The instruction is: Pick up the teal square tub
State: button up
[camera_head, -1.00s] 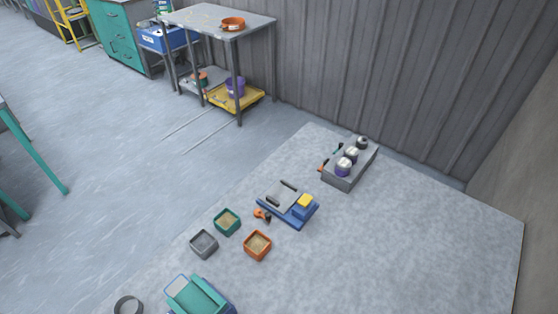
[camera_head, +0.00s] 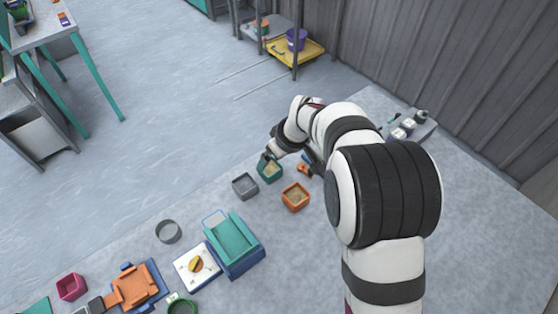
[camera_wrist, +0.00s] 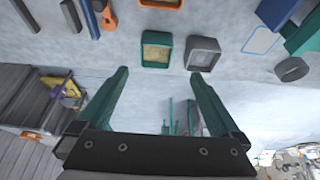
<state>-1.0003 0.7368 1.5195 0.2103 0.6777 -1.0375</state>
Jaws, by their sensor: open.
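The teal square tub (camera_head: 271,180) stands on the grey surface with tan powder in it. It also shows in the wrist view (camera_wrist: 156,67), upper middle, beyond my fingertips. My gripper (camera_wrist: 158,74) is open and empty, its two teal fingers spread wide with the tub between their lines and a little ahead. In the head view my gripper (camera_head: 268,155) is just behind the tub and partly covers its far edge. The fingers are too small there to tell if they touch it.
A grey square tub (camera_head: 245,194) stands close left and an orange tub (camera_head: 295,208) with powder close right and in front. An orange-and-black object (camera_head: 304,169) lies right of the teal tub. A teal tray on a blue base (camera_head: 236,262) and a grey ring (camera_head: 168,243) lie nearer.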

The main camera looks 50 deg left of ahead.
aim_at(267, 170)
jog(key=x, duration=1)
jog(key=shift+w, duration=0.35)
jog(key=shift+r, duration=0.1)
jog(key=c, duration=1.5)
jog(key=shift+o, duration=0.2)
